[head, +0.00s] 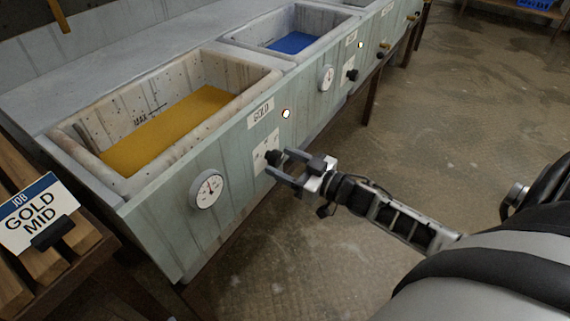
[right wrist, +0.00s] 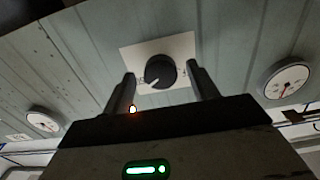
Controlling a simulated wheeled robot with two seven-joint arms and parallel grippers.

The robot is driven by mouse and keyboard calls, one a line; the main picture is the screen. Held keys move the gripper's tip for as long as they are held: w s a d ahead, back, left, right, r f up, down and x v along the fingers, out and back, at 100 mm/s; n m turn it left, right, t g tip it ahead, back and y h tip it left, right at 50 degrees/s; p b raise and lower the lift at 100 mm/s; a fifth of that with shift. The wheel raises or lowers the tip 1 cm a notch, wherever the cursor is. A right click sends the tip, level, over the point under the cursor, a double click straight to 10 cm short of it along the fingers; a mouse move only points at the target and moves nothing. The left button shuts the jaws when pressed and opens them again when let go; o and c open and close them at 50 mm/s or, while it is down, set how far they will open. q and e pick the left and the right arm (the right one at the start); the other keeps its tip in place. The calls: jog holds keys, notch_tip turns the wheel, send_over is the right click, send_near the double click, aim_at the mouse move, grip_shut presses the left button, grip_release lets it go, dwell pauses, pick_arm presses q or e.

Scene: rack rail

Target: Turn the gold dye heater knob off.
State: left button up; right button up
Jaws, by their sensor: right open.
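The gold dye vat (head: 68,139) holds yellow dye and has a "GOLD" label (head: 261,112) on its front panel. Its black heater knob (head: 273,157) sits on a white plate below the label. In the right wrist view the knob (right wrist: 160,71) has a pale pointer line aimed down and left. My right gripper (head: 278,166) is open, with its fingers reaching toward the panel on either side of the knob. In the right wrist view the fingers (right wrist: 160,88) stand apart from the knob, with gaps on both sides. My left gripper is not in view.
A round dial gauge (head: 207,189) is left of the knob. A lit indicator lamp (head: 286,113) is above right. A blue dye vat (head: 318,22) with its own gauge and knob stands beyond. A "GOLD MID" job card (head: 40,212) stands on a wooden rack. The floor at right is clear.

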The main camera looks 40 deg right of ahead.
jog(key=shift+w, duration=0.15)
jog(key=shift+c, duration=0.7)
jog(key=c, duration=0.9)
jog(key=shift+o, duration=0.2)
